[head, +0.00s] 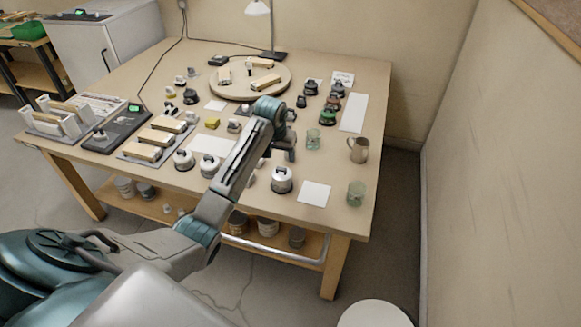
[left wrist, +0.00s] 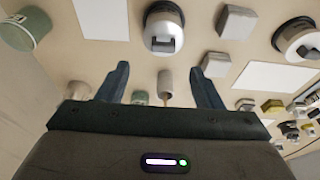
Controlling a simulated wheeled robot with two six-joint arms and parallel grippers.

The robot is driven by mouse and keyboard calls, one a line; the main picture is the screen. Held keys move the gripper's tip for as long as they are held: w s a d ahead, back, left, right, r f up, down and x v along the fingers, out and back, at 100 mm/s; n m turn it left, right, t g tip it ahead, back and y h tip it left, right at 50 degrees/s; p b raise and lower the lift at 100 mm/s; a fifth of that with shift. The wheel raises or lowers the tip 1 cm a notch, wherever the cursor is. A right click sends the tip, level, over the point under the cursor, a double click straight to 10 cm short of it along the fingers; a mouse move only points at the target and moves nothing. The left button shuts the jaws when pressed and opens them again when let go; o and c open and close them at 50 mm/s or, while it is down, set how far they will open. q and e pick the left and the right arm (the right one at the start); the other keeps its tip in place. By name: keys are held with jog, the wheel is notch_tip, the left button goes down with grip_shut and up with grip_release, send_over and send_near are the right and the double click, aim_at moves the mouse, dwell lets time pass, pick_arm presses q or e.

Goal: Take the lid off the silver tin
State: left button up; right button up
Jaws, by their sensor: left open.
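A silver-grey tin (head: 282,180) with a dark handle on its lid stands near the front edge of the bench. In the left wrist view the same tin (left wrist: 163,28) shows at the top, beyond my fingertips, with its lid on. Two similar pale tins with dark handles stand further left, a left one (head: 184,160) and one partly behind my arm (head: 209,166). My left gripper (head: 285,152) is above the bench, behind the silver tin in the head view. Its fingers (left wrist: 160,78) are open, with nothing held between them. My right gripper is not in view.
A white card (head: 314,193) lies right of the silver tin, with a green glass (head: 356,193) beyond it. A mug (head: 358,150) and another glass (head: 313,139) stand behind. A round board (head: 235,92) and many small items crowd the back and left.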

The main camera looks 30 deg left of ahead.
aim_at(281, 168)
pick_arm(q)
jog(key=x, duration=0.2)
jog(key=shift+s+a+f, duration=0.1)
jog(key=shift+a+f, duration=0.05)
jog(key=shift+f, duration=0.15)
jog(key=shift+w+f, duration=0.35)
jog(key=shift+f, duration=0.25)
jog(key=shift+w+f+p, duration=0.15)
jog(key=shift+f+p, duration=0.2)
jog(key=shift+p, duration=0.15)
jog(key=p+x, duration=0.1)
jog(key=x, duration=0.2)
jog(key=shift+a+f, duration=0.15)
jog(key=shift+a, duration=0.1)
jog(key=shift+w+f, duration=0.1)
jog(key=shift+f, duration=0.3)
jog(key=shift+c, duration=0.2)
jog(key=c, duration=1)
